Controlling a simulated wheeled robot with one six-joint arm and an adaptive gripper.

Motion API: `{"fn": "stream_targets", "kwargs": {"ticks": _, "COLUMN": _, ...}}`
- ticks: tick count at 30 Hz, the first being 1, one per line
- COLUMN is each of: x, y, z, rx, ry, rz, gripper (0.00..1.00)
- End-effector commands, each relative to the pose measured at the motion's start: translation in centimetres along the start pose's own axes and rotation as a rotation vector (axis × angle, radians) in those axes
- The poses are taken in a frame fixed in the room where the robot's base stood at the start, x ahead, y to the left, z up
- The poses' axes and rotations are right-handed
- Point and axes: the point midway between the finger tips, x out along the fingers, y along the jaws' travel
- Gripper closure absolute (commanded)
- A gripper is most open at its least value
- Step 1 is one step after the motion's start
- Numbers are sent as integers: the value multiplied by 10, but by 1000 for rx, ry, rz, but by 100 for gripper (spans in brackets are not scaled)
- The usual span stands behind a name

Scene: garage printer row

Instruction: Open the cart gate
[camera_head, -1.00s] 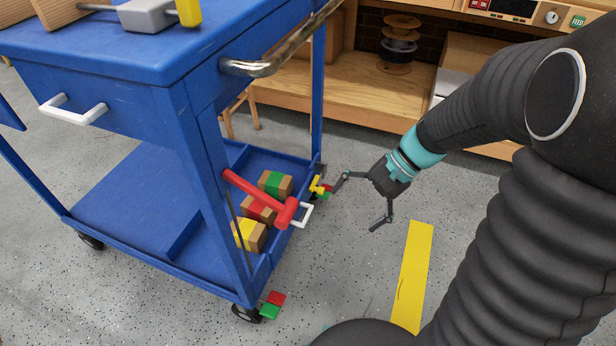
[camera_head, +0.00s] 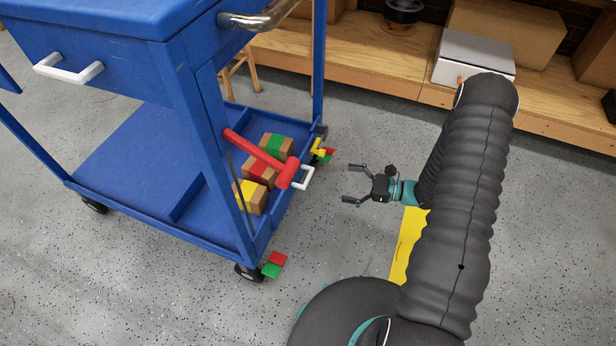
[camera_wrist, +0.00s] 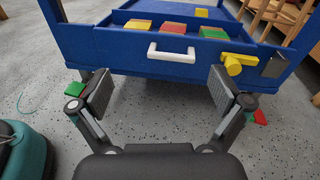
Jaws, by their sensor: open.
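The blue cart (camera_head: 120,165) stands at left in the head view. The gate (camera_wrist: 120,50) is the upright blue panel across the end of its lower shelf, and it looks shut. A white handle (camera_wrist: 171,54) is on its front; it also shows in the head view (camera_head: 305,178). A yellow latch-like knob (camera_wrist: 236,64) sits at the gate's right end in the wrist view. My gripper (camera_head: 352,184) is open and empty, right of the handle and apart from it. In the wrist view the handle lies ahead, between my spread fingers (camera_wrist: 160,90).
Several wooden blocks with coloured bands (camera_head: 250,196) lie on the shelf behind the gate. A red bar with a thick end (camera_head: 262,157) slants above them. Red and green pieces (camera_head: 273,264) are by the near wheel. A wooden bench (camera_head: 350,65) stands behind; speckled floor is clear around my gripper.

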Motion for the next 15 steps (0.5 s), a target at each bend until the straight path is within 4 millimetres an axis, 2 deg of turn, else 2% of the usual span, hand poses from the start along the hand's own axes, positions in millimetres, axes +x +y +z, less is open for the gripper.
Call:
{"fn": "stream_targets", "kwargs": {"ticks": 1, "x": -2, "y": 0, "z": -14, "rx": 31, "ry": -13, "rz": -34, "gripper": 0}}
{"fn": "stream_targets", "kwargs": {"ticks": 6, "x": -6, "y": -1, "z": -40, "rx": 83, "ry": -42, "rz": -109, "gripper": 0}}
{"fn": "stream_targets", "kwargs": {"ticks": 11, "x": -3, "y": -2, "z": -46, "rx": 97, "ry": -49, "rz": -129, "gripper": 0}}
{"fn": "stream_targets", "kwargs": {"ticks": 15, "x": 12, "y": -3, "z": -45, "rx": 97, "ry": -49, "rz": -127, "gripper": 0}}
